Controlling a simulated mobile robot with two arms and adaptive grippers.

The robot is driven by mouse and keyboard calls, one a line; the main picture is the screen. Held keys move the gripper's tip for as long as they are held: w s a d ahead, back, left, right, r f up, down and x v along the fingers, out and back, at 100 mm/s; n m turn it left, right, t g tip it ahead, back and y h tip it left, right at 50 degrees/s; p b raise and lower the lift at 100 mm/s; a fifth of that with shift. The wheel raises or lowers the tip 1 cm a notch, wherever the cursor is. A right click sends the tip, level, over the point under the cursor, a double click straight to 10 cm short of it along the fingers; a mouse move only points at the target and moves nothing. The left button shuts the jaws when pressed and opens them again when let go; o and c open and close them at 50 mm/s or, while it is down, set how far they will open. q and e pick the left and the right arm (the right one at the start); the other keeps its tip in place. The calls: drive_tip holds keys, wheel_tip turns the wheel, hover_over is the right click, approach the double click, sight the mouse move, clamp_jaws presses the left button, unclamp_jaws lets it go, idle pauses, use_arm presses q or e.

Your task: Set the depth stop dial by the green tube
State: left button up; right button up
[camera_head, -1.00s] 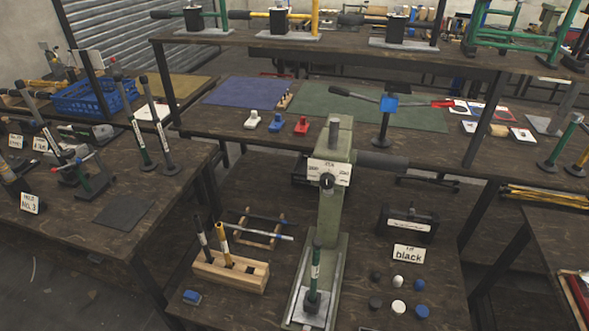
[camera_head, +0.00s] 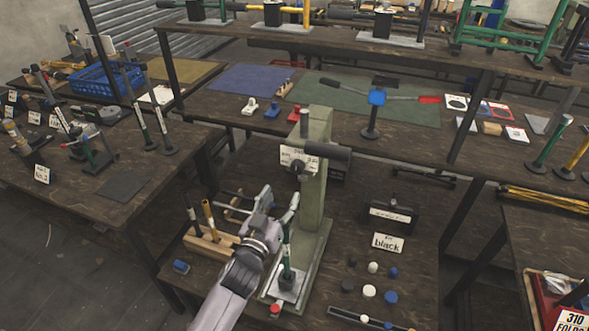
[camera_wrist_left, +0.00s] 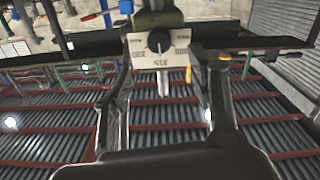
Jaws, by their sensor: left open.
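The green rivet press (camera_head: 314,200) stands upright on the near bench. Its depth stop dial (camera_head: 297,168) is a black knob on a white plate with small, blurred lettering. The dial also shows in the left wrist view (camera_wrist_left: 158,41), ahead of the jaws and roughly between them. A dark green tube with a white label (camera_head: 286,258) stands upright on the press base. My left gripper (camera_head: 272,198) is open, left of the press column and below the dial, apparently not touching it. In the left wrist view my open fingers (camera_wrist_left: 162,90) hold nothing.
A wooden block with upright tubes (camera_head: 206,242) stands left of my arm. A "black" sign (camera_head: 388,242) and several round caps (camera_head: 369,291) lie right of the press. A dark box (camera_head: 390,217) stands behind the sign. A raised shelf (camera_head: 365,45) spans the back.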

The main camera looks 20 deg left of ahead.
sight(296, 170)
use_arm(q)
drive_tip(key=w, duration=0.5)
drive_tip(key=w+p, duration=0.1)
drive_tip(key=w, duration=0.3)
drive_tip(key=shift+w+d, duration=0.2)
drive_tip(key=shift+w, duration=0.8)
use_arm(e)
drive_tip(key=shift+d+r, duration=0.7)
drive_tip(key=shift+d, duration=0.05)
use_arm(q)
drive_tip(key=shift+c, duration=0.2)
drive_tip(key=c, duration=1.1)
use_arm(e)
drive_tip(key=shift+a, duration=0.3)
